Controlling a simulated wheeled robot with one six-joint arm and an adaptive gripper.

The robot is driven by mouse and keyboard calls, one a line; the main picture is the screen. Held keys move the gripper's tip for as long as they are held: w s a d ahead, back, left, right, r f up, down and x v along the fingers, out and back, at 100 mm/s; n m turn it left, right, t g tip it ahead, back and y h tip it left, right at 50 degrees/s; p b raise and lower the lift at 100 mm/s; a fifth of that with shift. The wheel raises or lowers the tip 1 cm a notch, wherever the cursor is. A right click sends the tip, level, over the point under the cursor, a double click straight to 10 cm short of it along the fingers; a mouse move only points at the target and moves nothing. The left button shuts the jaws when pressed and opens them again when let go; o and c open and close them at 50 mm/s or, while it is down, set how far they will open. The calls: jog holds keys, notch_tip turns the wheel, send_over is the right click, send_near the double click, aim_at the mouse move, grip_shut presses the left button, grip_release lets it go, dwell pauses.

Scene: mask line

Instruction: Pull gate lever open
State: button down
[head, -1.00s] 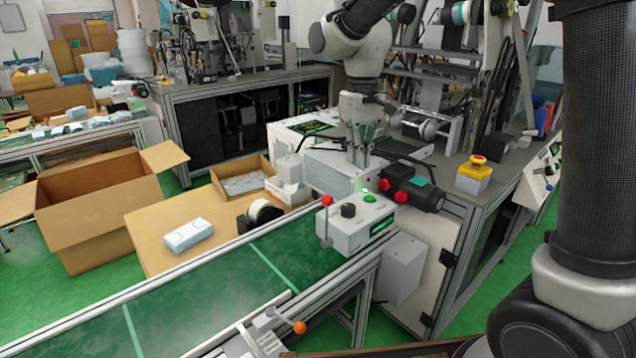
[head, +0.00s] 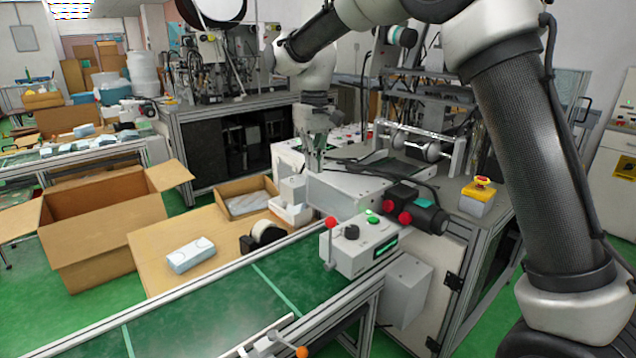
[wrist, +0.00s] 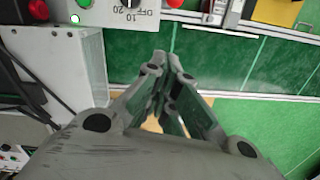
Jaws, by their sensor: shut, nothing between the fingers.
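Two ball-topped levers show in the head view. One has an orange knob (head: 302,352) on metal parts at the conveyor's near edge, partly cut off by the frame's bottom. The other has a red knob (head: 332,222) on the left side of the grey control box (head: 362,250). I cannot tell from the pictures which is the gate lever. My gripper (head: 314,168) is shut and empty, pointing down over the white machine behind the control box, apart from both levers.
The green conveyor belt (head: 215,308) runs across the front. A tape roll (head: 267,232) and a blue-white pack (head: 190,255) lie on the wooden table behind it. A black device with red knobs (head: 415,213) and a yellow-topped emergency stop (head: 478,195) are at right.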

jog(key=s+d+f, duration=0.1)
jog(key=s+f, duration=0.3)
jog(key=f, duration=0.5)
jog(key=shift+d+f, duration=0.3)
jog(key=shift+f, duration=0.1)
jog(key=shift+s+d, duration=0.1)
jog(key=shift+s, duration=0.05)
